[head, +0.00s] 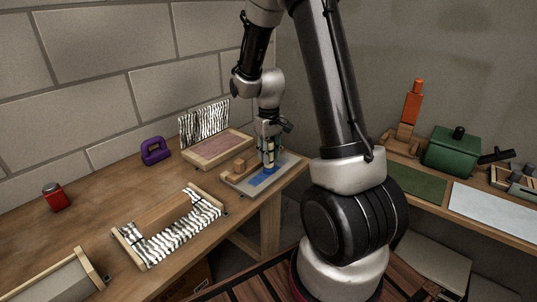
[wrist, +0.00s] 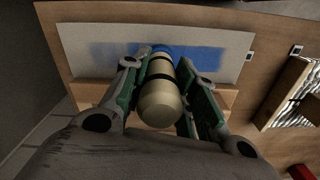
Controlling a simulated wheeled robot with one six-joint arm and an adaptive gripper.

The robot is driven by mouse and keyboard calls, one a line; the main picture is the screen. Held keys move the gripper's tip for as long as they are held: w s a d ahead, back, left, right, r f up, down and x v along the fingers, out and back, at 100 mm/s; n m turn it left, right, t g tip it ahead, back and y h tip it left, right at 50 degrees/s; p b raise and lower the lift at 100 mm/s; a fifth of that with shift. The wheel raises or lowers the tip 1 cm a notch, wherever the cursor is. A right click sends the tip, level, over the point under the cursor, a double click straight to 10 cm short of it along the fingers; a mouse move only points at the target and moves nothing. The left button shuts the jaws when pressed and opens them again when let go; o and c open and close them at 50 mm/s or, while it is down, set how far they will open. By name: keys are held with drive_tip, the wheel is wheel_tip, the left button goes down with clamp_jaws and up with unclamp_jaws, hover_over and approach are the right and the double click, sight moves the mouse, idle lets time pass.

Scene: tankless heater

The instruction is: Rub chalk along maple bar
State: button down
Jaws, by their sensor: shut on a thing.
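My gripper (head: 268,163) is shut on a cream cylinder with dark bands and a blue end (wrist: 160,98), which looks like the chalk. It also shows small between my fingers in the head view (head: 270,155). Its blue end is over a pale grey panel (wrist: 85,45) with a blue streak (wrist: 205,58) on it; whether it touches is hard to tell.
A small wooden block (head: 239,167) stands at the board's left. A pinkish tray (head: 215,148) with a striped back panel, a purple object (head: 155,150) and a red canister (head: 56,197) stand on the table. The bare tabletop (head: 100,215) is free between them. A green box (head: 450,153) stands on the right bench.

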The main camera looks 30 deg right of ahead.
drive_tip(key=shift+w+d, duration=0.25)
drive_tip(key=shift+d, duration=0.35)
drive_tip(key=shift+w+d, duration=0.2)
drive_tip(key=shift+d, duration=0.4)
drive_tip(key=shift+r, duration=2.45)
drive_tip(key=shift+w+d+f, duration=0.1)
drive_tip(key=shift+d+f, duration=0.2)
drive_tip(key=shift+f, duration=0.3)
drive_tip(key=shift+w+d+f, duration=0.15)
drive_tip(key=shift+d+f, duration=0.1)
drive_tip(key=shift+f, duration=0.3)
drive_tip(key=shift+w+d+f, duration=0.1)
drive_tip(key=shift+d+f, duration=0.2)
drive_tip(key=shift+f, duration=0.3)
drive_tip(key=shift+f, duration=0.75)
drive_tip(key=shift+s+a+r, duration=0.1)
drive_tip(key=shift+s+a, duration=0.2)
drive_tip(key=shift+a, duration=0.4)
